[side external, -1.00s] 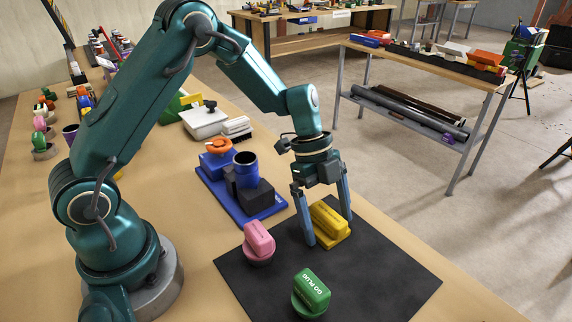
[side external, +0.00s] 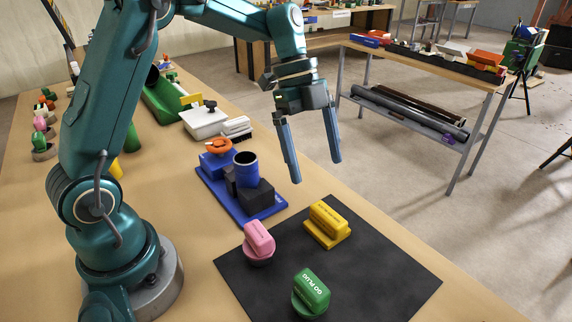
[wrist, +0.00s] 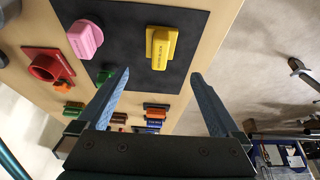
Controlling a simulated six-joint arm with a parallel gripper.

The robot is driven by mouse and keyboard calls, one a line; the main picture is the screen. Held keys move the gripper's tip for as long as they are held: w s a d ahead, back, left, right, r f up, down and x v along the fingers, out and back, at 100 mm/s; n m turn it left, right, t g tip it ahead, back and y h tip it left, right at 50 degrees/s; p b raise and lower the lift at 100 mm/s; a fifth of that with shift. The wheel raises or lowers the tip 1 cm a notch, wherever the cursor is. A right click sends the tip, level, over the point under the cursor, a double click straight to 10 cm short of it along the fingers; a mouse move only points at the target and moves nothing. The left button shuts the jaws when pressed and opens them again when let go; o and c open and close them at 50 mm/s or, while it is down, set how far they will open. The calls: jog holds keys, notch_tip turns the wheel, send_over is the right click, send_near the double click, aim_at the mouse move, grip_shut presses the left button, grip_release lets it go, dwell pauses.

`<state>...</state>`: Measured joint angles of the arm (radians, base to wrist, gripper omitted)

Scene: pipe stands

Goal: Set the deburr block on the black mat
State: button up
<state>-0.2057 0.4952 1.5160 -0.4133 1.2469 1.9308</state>
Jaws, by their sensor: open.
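The yellow deburr block (side external: 329,222) sits upright on the black mat (side external: 375,275), near its far edge, with its wider base flat on the mat. In the wrist view the yellow block (wrist: 161,47) shows dark lettering, and the mat (wrist: 128,45) lies around it. My gripper (side external: 316,172) is open and empty, above the block and apart from it. In the wrist view the two fingertips (wrist: 160,75) are spread wide with nothing between them.
A pink block (side external: 259,241) and a green go plug (side external: 311,292) also stand on the mat. A blue fixture with an upright cylinder (side external: 246,170) is left of the mat's far corner. The mat's right part is clear.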

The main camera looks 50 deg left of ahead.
jog(key=s+r+n+t+y, duration=0.2)
jog(key=s+n, duration=0.6)
jog(key=n, duration=0.1)
jog(key=s+a+r+n+t+y, duration=0.1)
jog(key=s+n+t+y, duration=0.1)
jog(key=s+n, duration=0.6)
jog(key=shift+a+r+n+t+y, duration=0.2)
jog(key=shift+r+n+t+y, duration=0.25)
jog(key=shift+t, duration=0.35)
